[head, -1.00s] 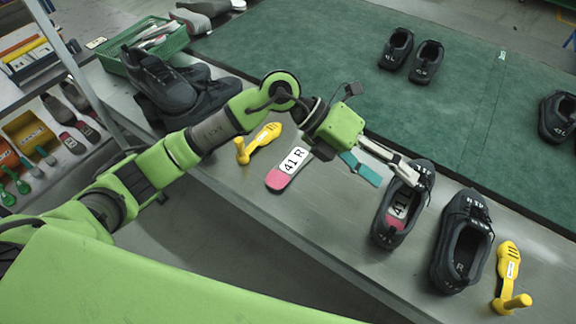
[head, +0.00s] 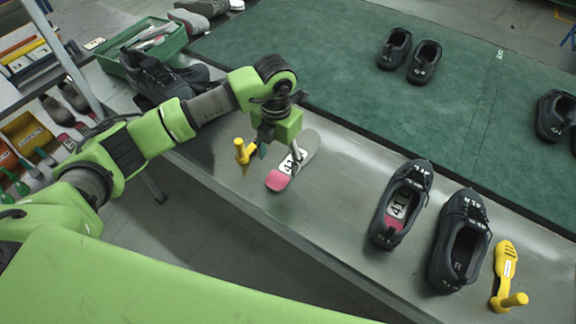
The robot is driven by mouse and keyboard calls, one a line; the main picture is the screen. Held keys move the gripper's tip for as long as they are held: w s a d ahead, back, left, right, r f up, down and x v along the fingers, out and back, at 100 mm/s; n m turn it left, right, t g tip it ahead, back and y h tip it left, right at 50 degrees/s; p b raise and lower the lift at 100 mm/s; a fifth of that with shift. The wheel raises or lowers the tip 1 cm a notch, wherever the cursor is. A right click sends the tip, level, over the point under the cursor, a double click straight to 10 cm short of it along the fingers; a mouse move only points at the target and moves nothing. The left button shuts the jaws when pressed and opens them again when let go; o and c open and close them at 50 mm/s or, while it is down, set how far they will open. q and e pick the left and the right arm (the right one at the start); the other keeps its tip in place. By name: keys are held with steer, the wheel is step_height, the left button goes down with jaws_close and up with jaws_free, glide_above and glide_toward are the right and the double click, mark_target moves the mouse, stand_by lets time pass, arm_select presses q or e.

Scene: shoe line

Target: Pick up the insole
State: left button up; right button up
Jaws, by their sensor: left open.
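The insole (head: 306,145) lies flat on the grey metal bench, grey at one end and pink at the other, with a white label that read 41 R a moment ago. My left gripper (head: 280,160) points down over it, open, with its fingers in front of the label. I cannot tell whether the fingers touch it. One black shoe (head: 384,232) on the bench holds an insole marked 41 L (head: 397,208). My right gripper is not in view.
A yellow tool with an upright handle (head: 242,152) stands close left of my left gripper. Another yellow tool (head: 506,275) lies at the right. Dark shoes (head: 150,75) and a green crate (head: 172,47) are at the upper left. The green mat (head: 330,60) bears more shoes.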

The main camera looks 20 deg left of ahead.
mark_target(281, 175)
arm_select(q)
steer(key=f, duration=0.1)
steer(key=f+p, duration=0.1)
steer(key=f, duration=0.2)
steer(key=shift+d+f, duration=0.25)
steer(key=shift+f, duration=0.65)
steer(key=c, duration=1.1)
